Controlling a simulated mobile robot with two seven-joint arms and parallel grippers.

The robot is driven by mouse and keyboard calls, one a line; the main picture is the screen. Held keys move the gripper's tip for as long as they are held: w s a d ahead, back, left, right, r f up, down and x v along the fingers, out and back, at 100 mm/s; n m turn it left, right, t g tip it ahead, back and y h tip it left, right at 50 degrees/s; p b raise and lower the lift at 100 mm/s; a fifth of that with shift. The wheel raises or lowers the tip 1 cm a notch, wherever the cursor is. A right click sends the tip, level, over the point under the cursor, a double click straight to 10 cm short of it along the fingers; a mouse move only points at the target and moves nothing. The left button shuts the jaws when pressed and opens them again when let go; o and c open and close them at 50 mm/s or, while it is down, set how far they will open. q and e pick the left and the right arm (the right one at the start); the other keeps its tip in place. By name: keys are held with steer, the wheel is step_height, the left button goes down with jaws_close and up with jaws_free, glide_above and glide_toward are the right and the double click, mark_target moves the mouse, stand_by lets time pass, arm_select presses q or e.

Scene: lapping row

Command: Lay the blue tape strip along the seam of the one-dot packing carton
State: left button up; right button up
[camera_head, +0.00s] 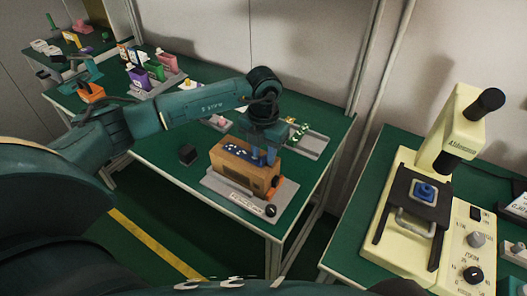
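A brown packing carton (231,168) sits on a grey plate on the green table. A blue strip with white marks (237,151) shows along the top of the carton. My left gripper (263,160) points down at the carton's right end, with its blue fingers at the top, by the strip's right end. The fingers overlap the carton and strip in this view, so I cannot tell whether they are open or shut on the strip. A dot mark on the carton is too small to make out. My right gripper is not in view.
The grey plate (222,186) carries a label and a black knob (270,210). A small black block (187,154) stands left of the carton. A grey tray (303,144) with green-and-white pieces lies behind. A cream microscope (455,135) stands on the right table. Colourful items fill the far left.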

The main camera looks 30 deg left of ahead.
arm_select(q)
step_height(320, 180, up, 13)
steer(key=b, duration=0.1)
stand_by(0.3)
stand_by(0.4)
